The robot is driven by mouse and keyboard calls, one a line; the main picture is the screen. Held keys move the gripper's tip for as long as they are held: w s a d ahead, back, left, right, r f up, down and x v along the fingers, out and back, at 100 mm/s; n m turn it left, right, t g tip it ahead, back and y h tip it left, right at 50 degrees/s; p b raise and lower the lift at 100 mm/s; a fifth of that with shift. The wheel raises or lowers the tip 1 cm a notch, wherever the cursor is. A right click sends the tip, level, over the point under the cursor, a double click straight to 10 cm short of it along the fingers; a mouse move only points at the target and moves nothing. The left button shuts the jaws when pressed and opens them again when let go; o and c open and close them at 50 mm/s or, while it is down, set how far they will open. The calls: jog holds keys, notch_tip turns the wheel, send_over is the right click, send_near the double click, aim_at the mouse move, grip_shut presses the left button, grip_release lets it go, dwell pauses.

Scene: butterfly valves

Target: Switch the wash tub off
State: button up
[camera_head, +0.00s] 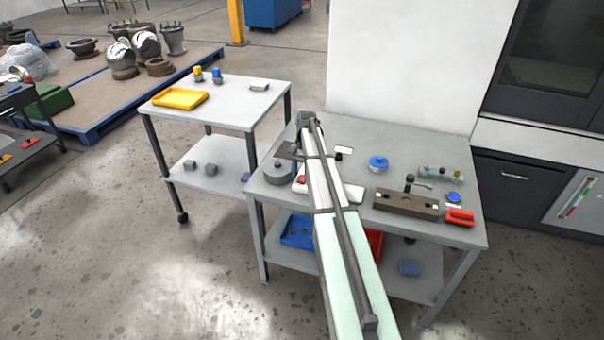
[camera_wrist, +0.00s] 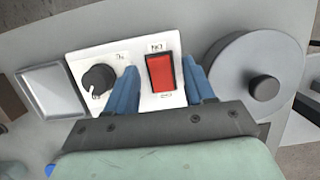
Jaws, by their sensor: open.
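The white control panel (camera_wrist: 146,52) has a black knob (camera_wrist: 99,79) on its left and a red rocker switch (camera_wrist: 160,73) on its right. A label reading ON upside down is above the switch; a small mark below is unreadable. My gripper (camera_wrist: 160,88) is open, its blue fingers on either side of the switch, with nothing held. I cannot tell whether they touch the panel. A round grey vessel (camera_wrist: 232,75) with a dark knob, perhaps the wash tub, stands right of the panel. In the head view, my arm partly hides the panel and red switch (camera_head: 302,181).
A side table (camera_head: 225,100) with a yellow tray (camera_head: 180,98) stands left.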

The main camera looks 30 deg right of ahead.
jog(key=v, duration=1.3)
jog(key=shift+r, duration=0.4)
jog(key=shift+a+f, duration=0.1)
jog(key=s+a+f+n+t+h, duration=0.1)
jog(key=s+a+f+n, duration=0.1)
jog(key=s+a+f, duration=0.6)
jog(key=s+a+f+n, duration=0.3)
jog(key=s+a+f, duration=0.3)
jog(key=a+f, duration=0.4)
jog(key=s+a+f+n+t+h, duration=0.1)
jog(key=s+a+f+n, duration=0.1)
jog(key=s+a+f, duration=0.4)
jog(key=s+a+f+n, duration=0.2)
jog(key=s+a, duration=0.2)
jog(key=s, duration=0.5)
jog(key=s+f+g, duration=0.3)
jog(key=s+f, duration=0.7)
jog(key=s, duration=0.4)
jog(key=s+f+g, duration=0.3)
jog(key=s+f, duration=0.7)
jog(key=s, duration=0.4)
jog(key=shift+s+f+g, duration=0.25)
jog(key=shift+s+g, duration=0.05)
jog(key=shift+s, duration=0.05)
